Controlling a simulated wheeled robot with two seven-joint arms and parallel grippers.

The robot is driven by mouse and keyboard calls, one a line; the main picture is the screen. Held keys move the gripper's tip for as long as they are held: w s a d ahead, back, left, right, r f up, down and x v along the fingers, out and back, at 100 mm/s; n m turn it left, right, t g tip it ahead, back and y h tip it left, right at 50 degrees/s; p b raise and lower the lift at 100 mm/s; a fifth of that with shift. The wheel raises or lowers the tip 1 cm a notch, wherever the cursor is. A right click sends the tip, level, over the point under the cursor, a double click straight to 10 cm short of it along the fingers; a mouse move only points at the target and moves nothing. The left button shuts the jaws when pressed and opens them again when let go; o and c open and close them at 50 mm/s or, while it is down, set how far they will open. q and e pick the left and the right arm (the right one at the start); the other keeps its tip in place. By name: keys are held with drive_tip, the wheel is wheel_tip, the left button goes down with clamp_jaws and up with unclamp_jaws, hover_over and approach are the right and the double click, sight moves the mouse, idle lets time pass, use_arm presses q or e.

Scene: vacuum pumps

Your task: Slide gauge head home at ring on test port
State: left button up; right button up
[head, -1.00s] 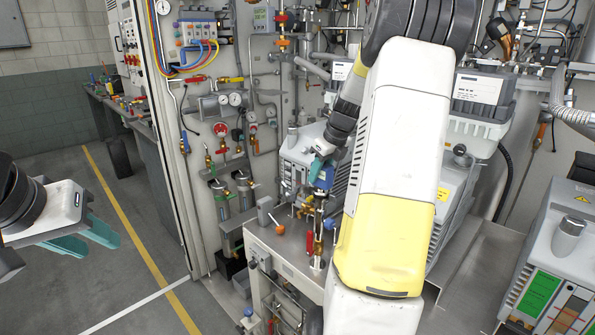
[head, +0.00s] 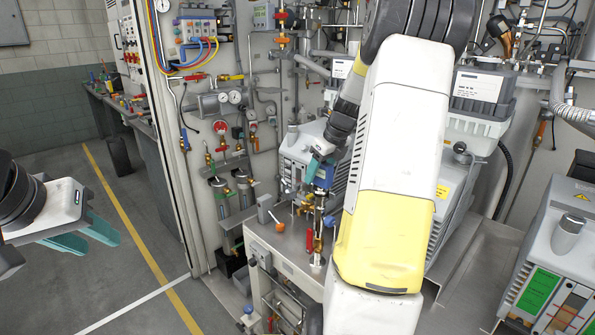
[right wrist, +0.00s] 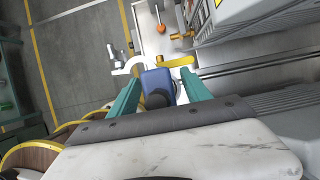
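The gauge head (head: 325,177) is a blue block above the steel bench, in the middle of the head view. It also shows between my right gripper's teal fingers in the right wrist view (right wrist: 158,82). Below the gauge head is an upright column of metal and brass fittings (head: 318,215). I cannot tell whether the gauge head touches the port, and the ring is not clearly visible. My left gripper (head: 92,238) is open and empty over the floor at the left.
A red handle (head: 310,240) and an orange-ended lever (head: 279,226) stand close by on the bench (head: 290,250). The right wrist view shows a yellow handle (right wrist: 177,62) just beyond the gauge head. A grey pump (head: 304,146) stands behind.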

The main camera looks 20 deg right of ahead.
drive_tip(key=shift+r, duration=0.1)
drive_tip(key=v, duration=0.7)
drive_tip(key=shift+s+r, duration=0.1)
drive_tip(key=shift+r, duration=0.15)
idle(0.6)
